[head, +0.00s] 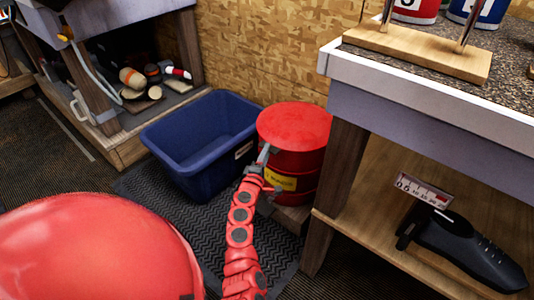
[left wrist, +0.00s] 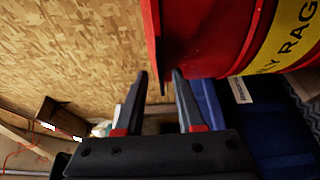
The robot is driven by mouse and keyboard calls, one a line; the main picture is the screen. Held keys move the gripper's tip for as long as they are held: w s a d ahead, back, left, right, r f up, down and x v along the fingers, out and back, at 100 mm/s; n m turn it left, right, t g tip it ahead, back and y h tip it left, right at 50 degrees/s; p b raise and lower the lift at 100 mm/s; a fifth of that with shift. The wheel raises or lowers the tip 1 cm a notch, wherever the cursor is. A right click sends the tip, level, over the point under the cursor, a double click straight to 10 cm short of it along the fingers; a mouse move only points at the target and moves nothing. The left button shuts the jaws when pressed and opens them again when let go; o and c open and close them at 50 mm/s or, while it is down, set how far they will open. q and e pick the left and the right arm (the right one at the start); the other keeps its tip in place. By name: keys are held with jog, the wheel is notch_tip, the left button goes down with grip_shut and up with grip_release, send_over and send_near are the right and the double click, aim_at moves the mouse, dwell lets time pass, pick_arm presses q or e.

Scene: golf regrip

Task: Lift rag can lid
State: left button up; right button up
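My left gripper (head: 264,154) is at the lid's near left edge. In the left wrist view the two fingers (left wrist: 158,75) are apart, and the lid's rim (left wrist: 152,40) reaches in between their tips. I cannot tell whether either finger touches it. The can's body (left wrist: 205,35) and yellow label show at the upper right there. My right gripper is in neither view.
A blue bin (head: 195,170) stands close at the can's left on a black ribbed mat (head: 215,240). Another bench (head: 125,20) is at the upper left.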

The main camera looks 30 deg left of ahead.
pick_arm(q)
jog(key=shift+w+a, duration=0.2)
jog(key=shift+w, duration=0.5)
grip_shut()
jog(key=shift+f, duration=0.1)
dwell(0.9)
